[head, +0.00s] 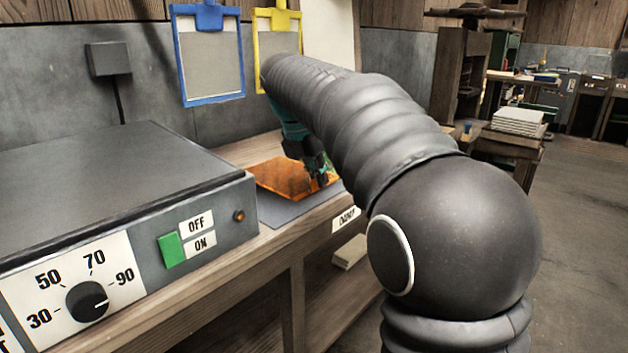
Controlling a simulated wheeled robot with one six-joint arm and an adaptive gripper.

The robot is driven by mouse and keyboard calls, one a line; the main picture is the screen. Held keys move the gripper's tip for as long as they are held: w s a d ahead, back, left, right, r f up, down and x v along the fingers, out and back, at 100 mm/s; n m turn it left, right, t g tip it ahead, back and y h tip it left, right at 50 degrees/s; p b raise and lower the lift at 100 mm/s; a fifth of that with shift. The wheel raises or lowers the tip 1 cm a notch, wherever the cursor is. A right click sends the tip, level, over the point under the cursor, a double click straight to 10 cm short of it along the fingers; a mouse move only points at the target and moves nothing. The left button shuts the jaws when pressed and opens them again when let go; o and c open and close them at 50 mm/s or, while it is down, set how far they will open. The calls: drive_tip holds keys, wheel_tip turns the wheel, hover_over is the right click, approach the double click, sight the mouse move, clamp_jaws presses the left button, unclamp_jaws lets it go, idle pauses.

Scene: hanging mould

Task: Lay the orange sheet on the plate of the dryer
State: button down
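The orange sheet (280,180) lies over or just above a grey mat (283,210) on the wooden bench, right of the dryer. Its surface looks mottled, and its right part is hidden behind my gripper. My gripper (320,176) is at the sheet's right part, pointing down. Its fingers are small and dark here, and I cannot tell whether they are closed on the sheet. The dryer (215,262) is the grey box at the left. Its flat dark top plate (100,185) is bare. Its front has a dial (87,300), a green switch (171,250) and a small orange lamp.
A blue frame (182,60) and a yellow frame (262,45) hang on the wall behind the bench (335,207). A label reading "DAMP" (346,219) is on the bench edge. My arm covers the middle right. A stack of pale sheets (518,122) stands farther back, with open floor beyond.

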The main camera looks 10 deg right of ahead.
drive_tip(key=r, duration=0.3)
drive_tip(key=shift+s+d+r+p, duration=0.1)
drive_tip(key=shift+s+d+p, duration=0.05)
drive_tip(key=shift+d+p, duration=0.15)
drive_tip(key=s+d+r, duration=0.6)
drive_tip(key=d, duration=0.2)
drive_tip(key=shift+s+d+r, duration=0.15)
drive_tip(key=shift+s+d, duration=0.2)
drive_tip(key=shift+s, duration=0.05)
